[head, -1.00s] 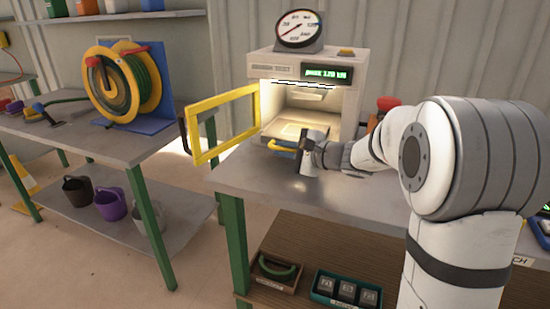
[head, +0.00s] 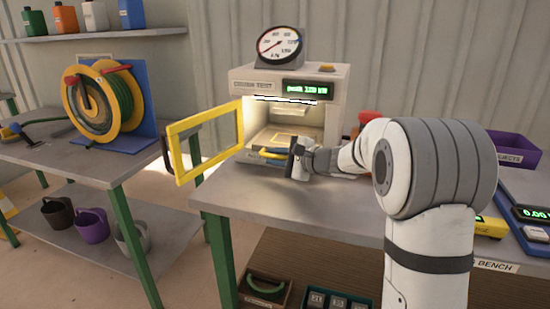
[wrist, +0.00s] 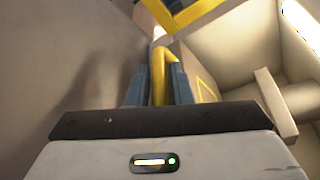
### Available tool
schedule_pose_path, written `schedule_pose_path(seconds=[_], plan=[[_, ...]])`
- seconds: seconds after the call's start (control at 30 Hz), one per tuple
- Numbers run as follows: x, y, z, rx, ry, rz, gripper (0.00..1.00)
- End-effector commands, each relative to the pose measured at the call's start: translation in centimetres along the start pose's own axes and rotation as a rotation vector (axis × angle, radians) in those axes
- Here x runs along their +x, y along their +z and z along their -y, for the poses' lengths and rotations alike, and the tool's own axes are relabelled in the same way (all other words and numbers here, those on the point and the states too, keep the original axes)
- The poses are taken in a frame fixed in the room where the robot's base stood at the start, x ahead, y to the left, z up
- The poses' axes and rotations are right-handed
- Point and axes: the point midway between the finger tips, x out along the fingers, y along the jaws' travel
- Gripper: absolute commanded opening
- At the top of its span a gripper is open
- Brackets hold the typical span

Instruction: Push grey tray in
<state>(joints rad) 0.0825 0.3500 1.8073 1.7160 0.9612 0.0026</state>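The press (head: 243,88) stands on the bench with its lit chamber open. The grey tray (head: 268,138) lies low in the chamber mouth, with its yellow handle (head: 270,154) at the front. My gripper (head: 288,157) is at this handle, just in front of the press. In the wrist view the yellow handle (wrist: 159,80) runs between my two blue-grey fingers (wrist: 160,88), which appear closed on it. The yellow-framed door (head: 205,142) is swung open to the left. My gripper hides part of the tray front in the head view.
A dial gauge (head: 279,46) sits on top of the press. A red knob (head: 368,117) is right of it, partly behind my arm. A purple bin (head: 515,149) is at the far right. The bench top (head: 320,199) in front is clear.

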Motion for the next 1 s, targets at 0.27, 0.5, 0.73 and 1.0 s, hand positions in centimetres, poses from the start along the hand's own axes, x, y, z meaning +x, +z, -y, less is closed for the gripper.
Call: schedule_pose_path(seconds=[0.27, 0.5, 0.73, 1.0], plan=[[0.0, 0.2, -0.1, -0.001, 0.002, 0.003, 0.22], [-3.4, 0.2, 0.1, -0.001, 0.000, 0.001, 0.22], [-6.8, 0.2, 0.0, -0.001, 0.000, 0.001, 0.22], [-7.7, 0.2, -0.1, -0.001, 0.003, 0.004, 0.22]])
